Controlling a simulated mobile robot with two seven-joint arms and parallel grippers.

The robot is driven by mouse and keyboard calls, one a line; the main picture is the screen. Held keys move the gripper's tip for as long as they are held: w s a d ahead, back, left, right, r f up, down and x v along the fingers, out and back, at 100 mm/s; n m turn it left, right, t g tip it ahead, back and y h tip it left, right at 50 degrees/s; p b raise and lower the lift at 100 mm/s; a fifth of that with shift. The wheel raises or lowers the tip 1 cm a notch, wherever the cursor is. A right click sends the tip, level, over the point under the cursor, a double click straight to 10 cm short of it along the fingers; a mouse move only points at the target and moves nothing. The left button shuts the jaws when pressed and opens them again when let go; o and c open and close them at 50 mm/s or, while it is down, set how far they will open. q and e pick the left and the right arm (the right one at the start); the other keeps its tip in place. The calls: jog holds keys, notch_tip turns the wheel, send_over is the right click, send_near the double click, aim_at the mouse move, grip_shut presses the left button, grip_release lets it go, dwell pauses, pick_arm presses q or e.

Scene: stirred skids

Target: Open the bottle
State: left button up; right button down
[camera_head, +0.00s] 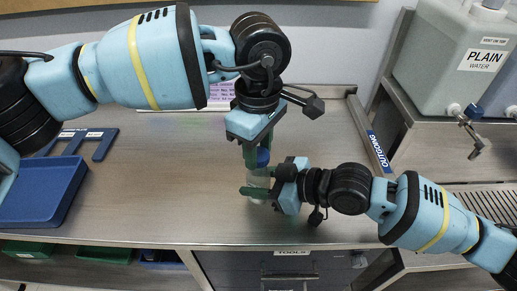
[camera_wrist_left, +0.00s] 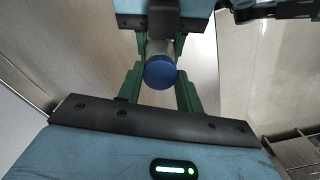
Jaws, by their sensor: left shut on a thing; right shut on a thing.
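The bottle (camera_head: 258,182) is small and pale, with a blue cap (camera_head: 263,157). It appears upright above the metal table, but I cannot tell whether its base touches the tabletop. My left gripper (camera_head: 257,155) reaches down from above and is shut on the cap. In the left wrist view the round blue cap (camera_wrist_left: 160,73) sits between its green fingers, with part of the pale bottle body (camera_wrist_left: 158,47) behind it. My right gripper (camera_head: 259,181) comes in from the right and is shut on the bottle body below the cap. The fingers hide much of the bottle.
A blue tray (camera_head: 42,192) and a blue slotted rack (camera_head: 90,141) are on the left of the table (camera_head: 170,190). A large water container (camera_head: 455,62) stands on a shelf at the upper right. The tabletop around the bottle is clear.

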aim_at(259, 154)
pick_arm(q)
jog(key=shift+r, duration=0.2)
jog(key=shift+r, duration=1.9)
pick_arm(e)
jog(key=c, duration=0.7)
grip_release()
jog(key=shift+c, duration=0.2)
pick_arm(q)
notch_tip(259, 154, down, 3)
jog(key=shift+r+b, duration=0.1)
jog(key=shift+b, duration=0.65)
pick_arm(e)
jog(key=v, duration=1.2)
jog(key=shift+r, duration=0.1)
